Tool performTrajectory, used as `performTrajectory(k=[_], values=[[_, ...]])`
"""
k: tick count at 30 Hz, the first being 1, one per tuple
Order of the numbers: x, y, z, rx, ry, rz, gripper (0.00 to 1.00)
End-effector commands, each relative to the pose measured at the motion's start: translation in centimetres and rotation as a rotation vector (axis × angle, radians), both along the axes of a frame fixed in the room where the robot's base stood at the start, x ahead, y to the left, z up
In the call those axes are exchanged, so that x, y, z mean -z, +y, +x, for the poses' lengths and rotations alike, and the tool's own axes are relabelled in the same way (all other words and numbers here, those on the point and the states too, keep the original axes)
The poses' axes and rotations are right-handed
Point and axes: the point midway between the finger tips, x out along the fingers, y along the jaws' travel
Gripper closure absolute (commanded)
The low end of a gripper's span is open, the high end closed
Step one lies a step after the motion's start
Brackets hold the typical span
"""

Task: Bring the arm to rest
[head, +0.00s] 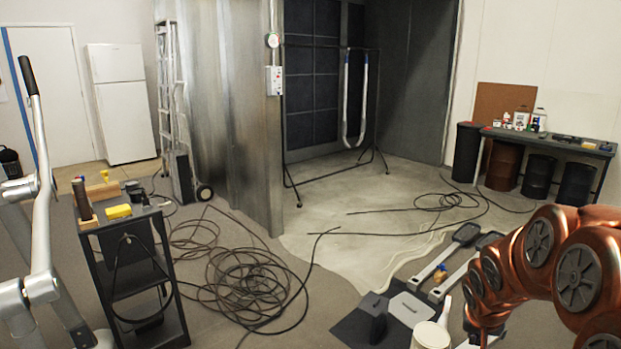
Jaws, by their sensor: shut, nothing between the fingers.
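My copper-coloured arm (562,262) shows at the lower right. It is folded, with its links bending down toward the bottom edge of the head view. Its lower end (484,322) hangs near the parts on the floor, and the picture's edge cuts off what lies below it. The fingers of my gripper do not show. I cannot tell from this view whether the arm touches anything.
Elliptical parts, including a pedal (467,233), a grey block (411,309) and a white tub (430,336), lie close to the arm. Cables (245,285) coil mid-floor. A cart (128,265) stands left; a bench (560,145) stands at the back right.

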Motion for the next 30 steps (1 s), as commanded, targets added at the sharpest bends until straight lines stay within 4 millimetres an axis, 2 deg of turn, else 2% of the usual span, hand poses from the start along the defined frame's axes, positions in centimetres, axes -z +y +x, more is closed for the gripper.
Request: performTrajectory(k=[1,11,18,24,27,30], values=[[-2.2,1.1,-1.4,-0.014,0.022,0.0,1.0],[-8.7,7.9,-12.1,-0.106,0.228,0.046,1.0],[-12.8,12.6,-20.7,-0.199,0.375,0.108,1.0],[-15.5,15.9,-27.4,-0.284,0.482,0.171,1.0],[-16.1,17.0,-29.7,-0.316,0.52,0.196,1.0],[-16.5,17.6,-30.9,-0.334,0.54,0.212,1.0]])
